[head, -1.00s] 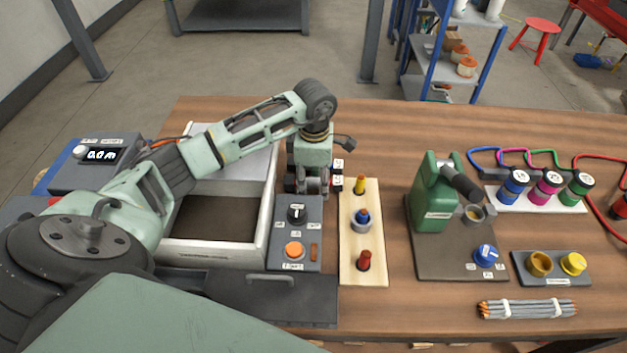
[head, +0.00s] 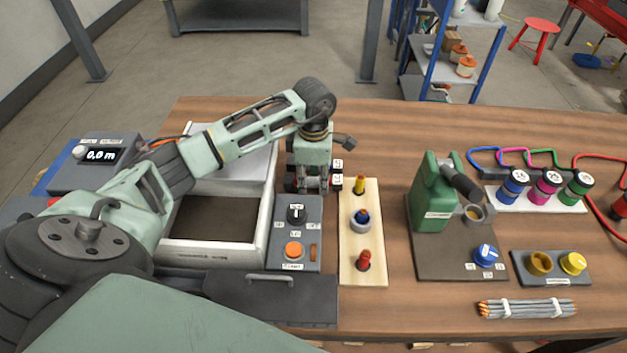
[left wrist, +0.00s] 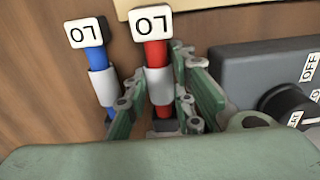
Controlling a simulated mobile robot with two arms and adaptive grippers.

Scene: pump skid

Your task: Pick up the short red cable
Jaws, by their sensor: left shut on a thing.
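The short red cable (left wrist: 157,55) stands out in the left wrist view, with a grey band around its middle and a white label at its far end. My left gripper (left wrist: 158,92) is shut on it, one finger on each side. In the head view my left gripper (head: 311,184) points down at the table, just behind the grey switch panel, and mostly hides the cable. Two small white labels show at its right side there. My right gripper is not in view.
A blue cable (left wrist: 101,75) with a similar label lies close to the left of the held one. The switch panel (head: 283,213), an open white tray (head: 259,236) and a wooden peg board (head: 351,274) are close around. Bare table (head: 400,140) lies to the right.

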